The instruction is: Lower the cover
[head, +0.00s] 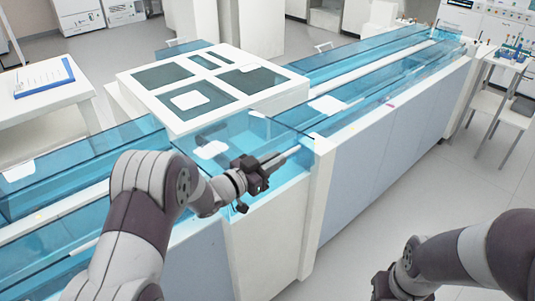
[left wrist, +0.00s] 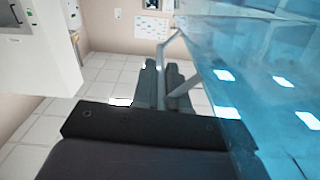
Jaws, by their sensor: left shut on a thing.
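The cover (head: 240,130) is a clear blue panel over the middle section of the tube track, beside the white-framed top. It looks tilted, but I cannot tell by how much. My left gripper (head: 280,160) is at its front edge, near the white post. In the left wrist view the dark fingers (left wrist: 165,88) are shut on a thin pale bar (left wrist: 172,50), which looks like the cover's handle. The blue cover (left wrist: 240,90) fills the right side there. My right gripper (head: 385,284) shows only partly at the bottom right, its fingertips not clear, away from the track.
Long blue-covered track sections (head: 400,65) run to the upper right and to the left (head: 30,180). A white framed top with dark panels (head: 205,62) stands behind the cover. A white table with a clipboard (head: 45,78) is at the left.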

